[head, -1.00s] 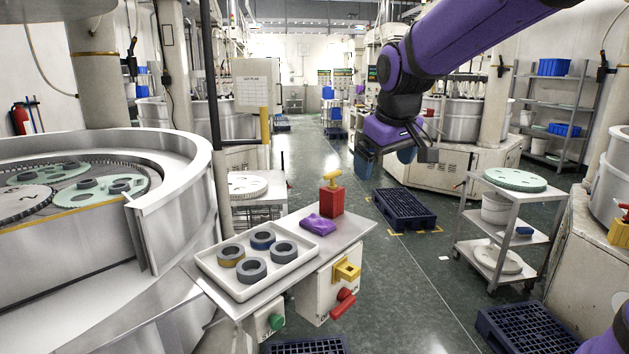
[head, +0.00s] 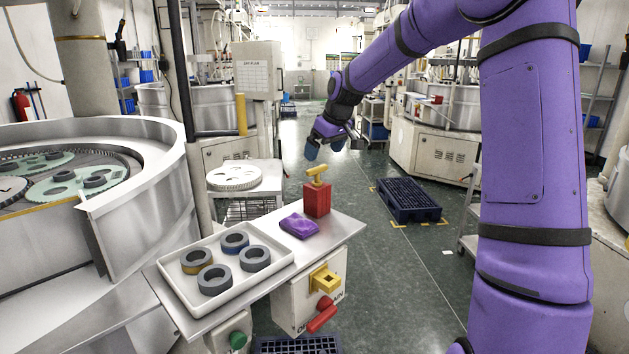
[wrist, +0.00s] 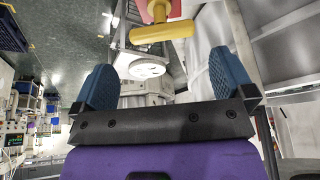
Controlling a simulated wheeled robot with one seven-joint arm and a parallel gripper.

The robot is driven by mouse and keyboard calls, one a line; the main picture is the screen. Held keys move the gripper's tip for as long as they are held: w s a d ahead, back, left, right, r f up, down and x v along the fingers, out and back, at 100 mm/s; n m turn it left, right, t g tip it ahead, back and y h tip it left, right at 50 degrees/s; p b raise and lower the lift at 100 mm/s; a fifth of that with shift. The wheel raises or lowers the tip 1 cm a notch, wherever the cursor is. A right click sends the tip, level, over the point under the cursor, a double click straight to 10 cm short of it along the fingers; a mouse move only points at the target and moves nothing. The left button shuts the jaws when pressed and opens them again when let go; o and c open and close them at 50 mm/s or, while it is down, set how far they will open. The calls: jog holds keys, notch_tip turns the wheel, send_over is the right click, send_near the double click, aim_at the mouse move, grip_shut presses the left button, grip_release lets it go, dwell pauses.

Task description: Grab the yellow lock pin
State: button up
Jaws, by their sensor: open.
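The yellow lock pin (head: 317,173), with a T-shaped handle, stands upright in a red block (head: 317,199) at the far end of the small metal table. My gripper (head: 324,149) is open and empty, above and beyond the pin in the head view, apart from it. In the wrist view, the pin's yellow handle (wrist: 163,31) lies crosswise at the top centre, ahead of the gap between my two blue fingertips (wrist: 165,78). Part of the red block (wrist: 155,10) shows at the top edge. The pin's lower shaft is hidden in the block.
A purple cloth (head: 299,226) lies near the red block. A white tray (head: 160,266) with several dark rings covers the table's left part. A white disc (head: 234,177) rests on a stand behind.

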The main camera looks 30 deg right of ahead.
aim_at(318, 167)
jog(key=x, duration=0.9)
jog(key=shift+s+f, duration=0.2)
jog(key=c, duration=0.8)
jog(key=shift+r, duration=0.1)
